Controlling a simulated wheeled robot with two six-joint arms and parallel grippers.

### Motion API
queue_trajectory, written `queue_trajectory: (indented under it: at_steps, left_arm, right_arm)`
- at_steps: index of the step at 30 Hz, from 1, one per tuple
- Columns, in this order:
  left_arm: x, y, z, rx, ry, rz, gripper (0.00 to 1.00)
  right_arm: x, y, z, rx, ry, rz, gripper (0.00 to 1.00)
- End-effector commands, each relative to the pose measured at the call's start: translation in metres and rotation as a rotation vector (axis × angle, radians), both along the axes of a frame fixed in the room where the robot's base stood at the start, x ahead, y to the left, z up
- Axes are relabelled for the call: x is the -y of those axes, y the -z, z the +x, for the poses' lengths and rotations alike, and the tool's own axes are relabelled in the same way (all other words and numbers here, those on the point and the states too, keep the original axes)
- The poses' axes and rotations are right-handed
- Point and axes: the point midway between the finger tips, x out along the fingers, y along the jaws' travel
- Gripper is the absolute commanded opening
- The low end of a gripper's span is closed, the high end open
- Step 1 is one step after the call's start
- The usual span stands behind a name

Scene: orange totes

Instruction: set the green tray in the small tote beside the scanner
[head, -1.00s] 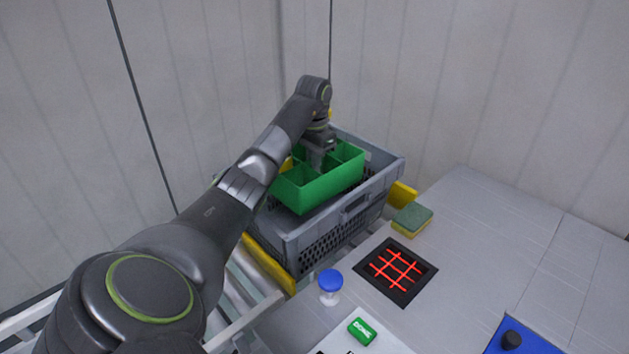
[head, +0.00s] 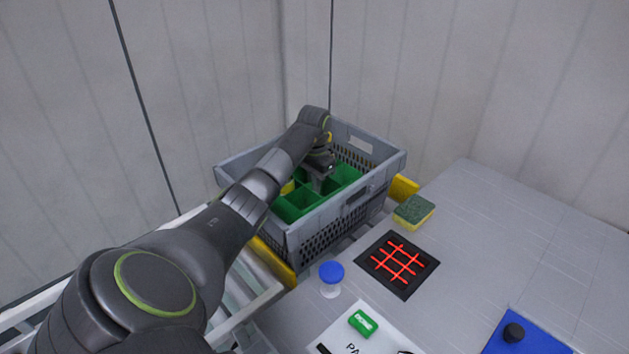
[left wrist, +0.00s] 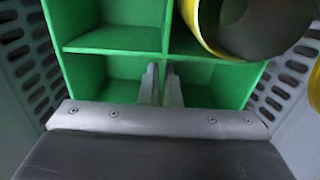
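The green tray (head: 293,207), divided into compartments, sits down inside the grey small tote (head: 330,226), mostly below its rim. The tote stands left of the scanner (head: 397,264), a black square with glowing red lines. My left gripper (head: 318,181) reaches down into the tote from above. In the left wrist view, the left gripper's fingers (left wrist: 161,88) are close together, one on each side of a divider of the green tray (left wrist: 110,68). Whether the tray's underside rests on the tote floor is hidden. My right gripper is not in view.
A yellow hollow thing (left wrist: 268,42) is close to the fingers. A sponge (head: 414,211), a blue-capped bottle (head: 331,279), a green block (head: 362,323) and a blue pad (head: 525,340) are on the table. The table's right part is mostly bare.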

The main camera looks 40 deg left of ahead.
Motion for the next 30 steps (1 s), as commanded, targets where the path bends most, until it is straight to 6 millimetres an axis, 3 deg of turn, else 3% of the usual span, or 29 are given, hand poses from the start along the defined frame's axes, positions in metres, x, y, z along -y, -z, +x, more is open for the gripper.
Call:
queue_trajectory:
  at_steps: [20, 26, 30]
  left_arm:
    - [-0.001, 0.009, 0.001, 0.005, 0.001, 0.003, 0.00]
    - [0.000, 0.011, 0.000, 0.000, 0.000, 0.000, 0.25]
    - [0.000, 0.011, 0.000, 0.000, 0.000, 0.000, 0.25]
  right_arm:
    - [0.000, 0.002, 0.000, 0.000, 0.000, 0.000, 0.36]
    - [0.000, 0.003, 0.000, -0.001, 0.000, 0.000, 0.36]
    - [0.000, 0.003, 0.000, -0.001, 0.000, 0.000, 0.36]
